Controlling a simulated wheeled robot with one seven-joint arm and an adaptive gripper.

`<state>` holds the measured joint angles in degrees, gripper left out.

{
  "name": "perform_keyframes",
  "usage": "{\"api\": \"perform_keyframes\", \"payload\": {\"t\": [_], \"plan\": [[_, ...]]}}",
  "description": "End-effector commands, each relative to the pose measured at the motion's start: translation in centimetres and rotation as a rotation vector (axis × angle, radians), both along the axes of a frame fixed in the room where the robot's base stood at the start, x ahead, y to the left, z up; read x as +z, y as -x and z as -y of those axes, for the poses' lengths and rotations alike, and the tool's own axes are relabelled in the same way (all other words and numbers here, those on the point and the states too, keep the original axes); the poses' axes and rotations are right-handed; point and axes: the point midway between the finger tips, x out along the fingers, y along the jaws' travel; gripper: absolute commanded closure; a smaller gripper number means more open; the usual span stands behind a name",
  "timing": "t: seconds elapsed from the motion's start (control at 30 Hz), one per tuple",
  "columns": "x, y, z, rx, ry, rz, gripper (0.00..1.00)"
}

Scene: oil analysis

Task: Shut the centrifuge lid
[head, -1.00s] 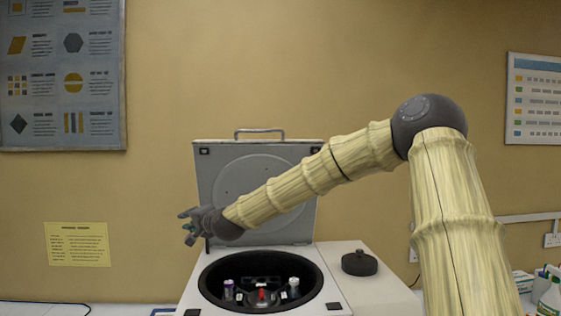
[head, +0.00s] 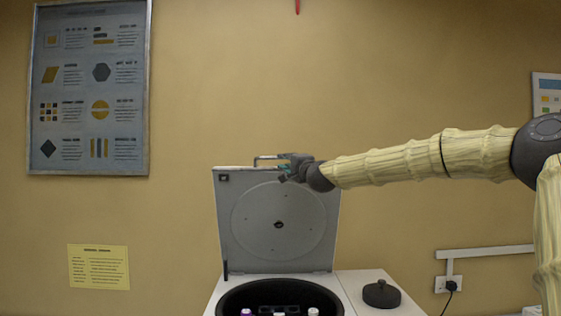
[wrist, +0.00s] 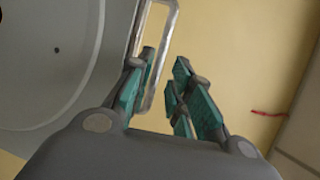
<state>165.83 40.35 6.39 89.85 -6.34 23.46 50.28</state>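The centrifuge lid (head: 250,215) stands upright and open behind the dark round bowl (head: 225,299) of the white centrifuge. A metal loop handle (head: 268,158) rises from the lid's top edge. My gripper (head: 287,166) is at the right part of this handle in the head view. In the wrist view, my gripper (wrist: 162,92) has its teal-padded fingers apart, and the handle (wrist: 171,45) passes between them, closer to the left finger. I cannot tell whether a finger touches it. The lid's inner face (wrist: 60,85) fills the left of the wrist view.
Several capped tubes (head: 313,311) stand in the bowl. A dark round knob-like cap (head: 381,293) sits on the white housing right of the lid. The wall behind carries a poster (head: 90,90), a yellow note (head: 99,267) and a socket (head: 448,284). Space above the lid is clear.

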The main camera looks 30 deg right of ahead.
Motion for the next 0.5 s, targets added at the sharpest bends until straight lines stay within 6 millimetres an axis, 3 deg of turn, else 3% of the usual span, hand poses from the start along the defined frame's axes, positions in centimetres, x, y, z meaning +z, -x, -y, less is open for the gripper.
{"api": "perform_keyframes", "payload": {"t": [0.5], "plan": [[1.0, -5.3, 1.3, 0.000, -0.004, -0.001, 0.79]]}}
